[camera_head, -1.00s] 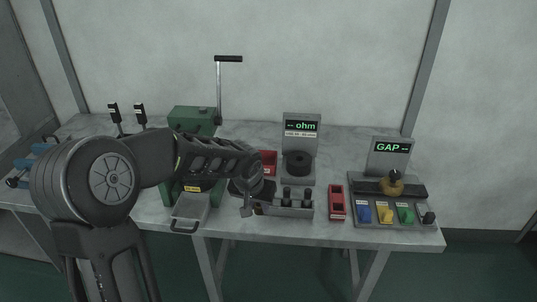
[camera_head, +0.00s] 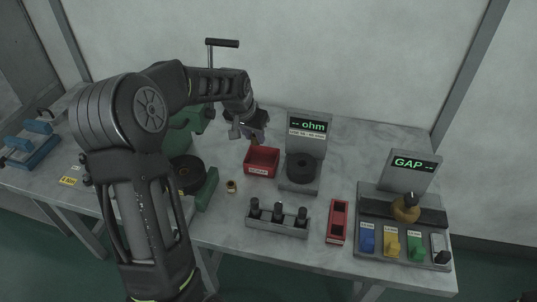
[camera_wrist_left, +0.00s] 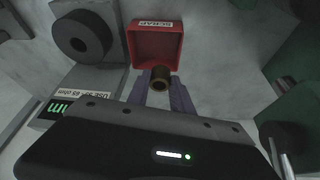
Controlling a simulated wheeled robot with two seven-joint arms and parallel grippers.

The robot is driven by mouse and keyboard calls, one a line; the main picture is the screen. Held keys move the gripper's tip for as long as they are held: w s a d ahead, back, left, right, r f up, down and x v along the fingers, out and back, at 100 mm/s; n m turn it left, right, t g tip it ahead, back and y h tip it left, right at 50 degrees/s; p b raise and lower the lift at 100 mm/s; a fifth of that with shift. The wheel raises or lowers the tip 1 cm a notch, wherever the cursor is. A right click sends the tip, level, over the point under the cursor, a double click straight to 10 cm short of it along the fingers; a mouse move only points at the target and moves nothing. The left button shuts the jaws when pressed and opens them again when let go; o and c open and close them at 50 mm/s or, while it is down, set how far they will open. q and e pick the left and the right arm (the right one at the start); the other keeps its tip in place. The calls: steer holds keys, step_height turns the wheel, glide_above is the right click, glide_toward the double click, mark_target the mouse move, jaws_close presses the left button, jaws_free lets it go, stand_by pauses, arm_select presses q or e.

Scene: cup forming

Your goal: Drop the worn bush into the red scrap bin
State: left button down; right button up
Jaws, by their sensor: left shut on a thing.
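The red scrap bin (camera_head: 262,170) stands on the table left of the ohm meter, its label facing front. It is open at the top and looks empty in the left wrist view (camera_wrist_left: 158,27). My left gripper (camera_head: 255,139) is above and just behind the bin, pointing down. It is shut on the worn bush, a small brownish ring (camera_wrist_left: 159,84), which shows between the fingertips in the left wrist view and is held clear of the table. My right gripper is not in view.
A brass bush (camera_head: 231,186) lies loose on the table. The ohm meter (camera_head: 307,125) with a black ring stands right of the bin. A peg rack (camera_head: 278,226), a narrow red tray (camera_head: 338,222) and the GAP station (camera_head: 405,225) are in front and right. A green machine (camera_head: 180,140) stands left.

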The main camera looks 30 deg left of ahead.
arm_select(q)
steer(key=shift+s, duration=0.15)
steer(key=shift+f+b, duration=1.9)
steer(key=shift+f, duration=1.1)
steer(key=c, duration=1.1)
jaws_free()
steer(key=shift+o, duration=0.2)
steer(key=v, duration=0.7)
steer(key=shift+r+b, duration=0.35)
steer(key=shift+b, duration=0.05)
